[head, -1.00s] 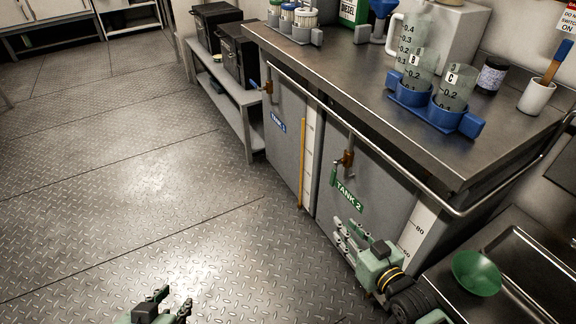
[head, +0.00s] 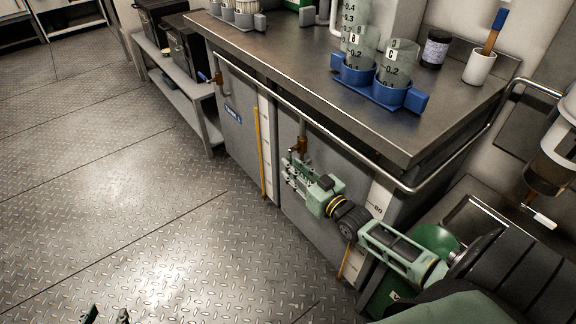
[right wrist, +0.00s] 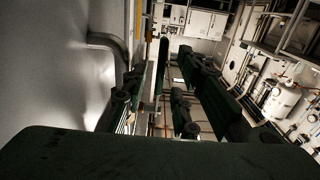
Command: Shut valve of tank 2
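The brass valve of tank 2 (head: 301,145) sits on the front of the grey tank 2 (head: 326,150), under the counter edge. Its green handle is mostly hidden behind my right gripper, and the TANK 2 label is hidden too. My right gripper (head: 289,173) is at the valve, just below the brass body. Its fingers stand apart in the right wrist view (right wrist: 178,85), beside a grey tank wall; I cannot tell whether they touch the handle. My left gripper (head: 106,316) shows only its fingertips at the bottom edge, apart and empty.
Tank 1 (head: 240,150), with a brass valve and blue handle (head: 211,78), stands to the left. The floor at left is clear.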

